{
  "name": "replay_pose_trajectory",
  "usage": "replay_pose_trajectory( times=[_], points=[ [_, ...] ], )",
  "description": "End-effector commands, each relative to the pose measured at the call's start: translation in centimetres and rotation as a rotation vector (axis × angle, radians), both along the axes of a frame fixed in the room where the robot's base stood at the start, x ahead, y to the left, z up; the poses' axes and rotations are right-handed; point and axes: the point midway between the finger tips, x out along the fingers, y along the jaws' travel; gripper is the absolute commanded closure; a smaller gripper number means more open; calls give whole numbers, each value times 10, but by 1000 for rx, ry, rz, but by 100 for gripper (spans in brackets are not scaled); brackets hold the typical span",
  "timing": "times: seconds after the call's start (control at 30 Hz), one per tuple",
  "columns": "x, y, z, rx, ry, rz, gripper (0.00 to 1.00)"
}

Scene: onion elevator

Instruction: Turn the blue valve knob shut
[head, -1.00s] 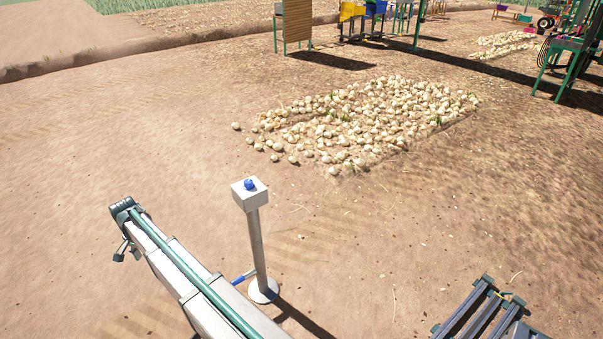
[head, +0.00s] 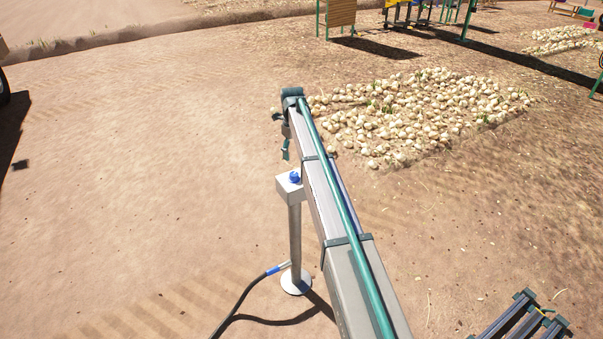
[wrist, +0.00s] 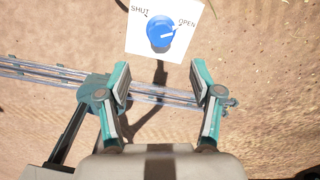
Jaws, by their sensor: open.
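The blue valve knob (head: 295,177) sits on top of a white box (head: 289,191) on a grey post. In the wrist view the knob (wrist: 160,33) is near the top centre, on a white plate marked SHUT at left and OPEN at right. Its white pointer mark is toward OPEN. My gripper (wrist: 163,80) is open and empty, its two teal fingers below the knob in that picture and apart from it. In the head view my gripper (head: 286,150) hangs at the arm's far end, just above the knob in the picture. My arm covers the box's right side.
A dark hose (head: 242,297) with a blue end runs from the foot of the post along the ground. A heap of onions (head: 430,115) lies beyond my arm.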

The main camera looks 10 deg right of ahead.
Motion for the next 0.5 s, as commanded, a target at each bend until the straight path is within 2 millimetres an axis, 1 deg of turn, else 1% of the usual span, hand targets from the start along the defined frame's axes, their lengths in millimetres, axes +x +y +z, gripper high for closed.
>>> replay_pose_trajectory(
  times=[0.13,0.27,0.5],
  points=[
    [0,0,-6,-1,1,-33,35],
    [-1,0,-20,0,2,-32,35],
    [-1,0,-61,0,2,-31,35]
  ],
)
